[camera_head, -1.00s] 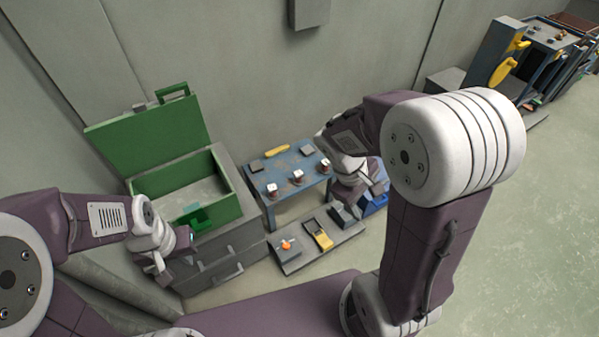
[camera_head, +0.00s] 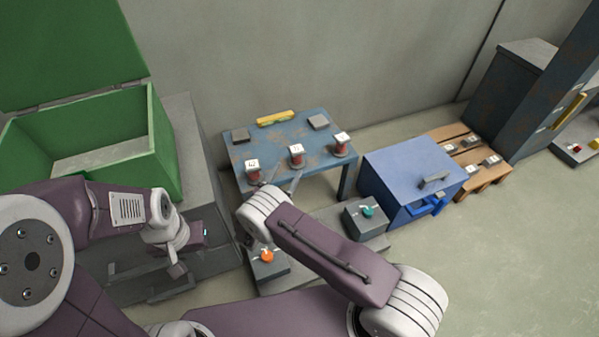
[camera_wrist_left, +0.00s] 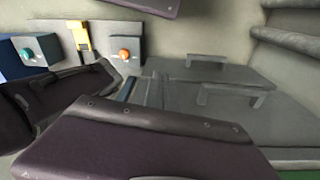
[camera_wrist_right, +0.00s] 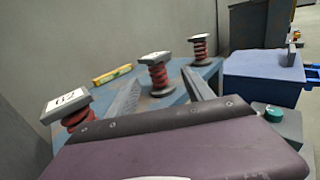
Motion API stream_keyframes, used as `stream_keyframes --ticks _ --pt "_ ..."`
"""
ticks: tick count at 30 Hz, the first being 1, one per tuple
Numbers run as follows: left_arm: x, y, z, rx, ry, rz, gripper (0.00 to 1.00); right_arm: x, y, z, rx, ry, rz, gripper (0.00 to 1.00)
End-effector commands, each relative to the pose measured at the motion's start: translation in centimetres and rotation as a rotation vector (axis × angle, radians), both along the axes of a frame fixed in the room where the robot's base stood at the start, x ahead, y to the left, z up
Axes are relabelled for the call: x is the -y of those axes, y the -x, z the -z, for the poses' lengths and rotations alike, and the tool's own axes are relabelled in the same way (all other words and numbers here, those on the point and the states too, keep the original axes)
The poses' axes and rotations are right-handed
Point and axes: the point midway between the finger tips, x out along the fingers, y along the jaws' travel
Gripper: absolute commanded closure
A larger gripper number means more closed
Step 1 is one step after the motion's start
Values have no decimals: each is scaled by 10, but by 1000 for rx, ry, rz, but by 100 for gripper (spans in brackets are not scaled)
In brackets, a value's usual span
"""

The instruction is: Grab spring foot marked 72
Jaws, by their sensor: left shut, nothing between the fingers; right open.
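Three spring feet with red coils and white labelled tops stand on the blue table (camera_head: 275,135): a left one (camera_head: 252,168), a middle one (camera_head: 296,156) and a right one (camera_head: 341,146). In the right wrist view the left foot's label (camera_wrist_right: 67,101) ends in 2; its first digit is unclear. The other labels are too small to read. My right gripper (camera_head: 275,183) is open and empty at the table's front edge. Its fingers (camera_wrist_right: 160,92) point towards the middle foot (camera_wrist_right: 158,75), with the left foot outside them. My left gripper (camera_wrist_left: 143,90) is shut and empty above the grey case.
An open green box (camera_head: 165,150) stands at the left. A blue cabinet (camera_head: 405,175) stands right of the table, beside a wooden rack (camera_head: 470,150) with small labelled parts. Units with orange (camera_head: 267,256) and teal (camera_head: 368,212) knobs lie in front. A yellow object (camera_head: 275,118) lies at the table's back.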

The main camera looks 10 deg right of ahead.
Motion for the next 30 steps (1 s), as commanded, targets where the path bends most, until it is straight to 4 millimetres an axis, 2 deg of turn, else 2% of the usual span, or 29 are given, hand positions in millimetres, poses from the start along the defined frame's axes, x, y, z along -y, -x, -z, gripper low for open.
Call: stream_keyframes --ticks 1,8,15,19,24,30 --pt "0 0 12 1 0 0 100 -5 3 16 -4 4 -11 39" --pt "0 0 12 2 0 0 100 -8 2 14 -5 2 -19 39" --pt "0 0 36 1 0 0 100 11 -25 18 -4 0 -16 39" --pt "0 0 38 1 0 0 100 15 -31 15 -5 2 -17 39" --pt "0 0 71 1 0 0 100 32 -54 25 -2 0 -14 39" --pt "0 0 76 1 0 0 100 42 -72 17 -5 2 -17 39"
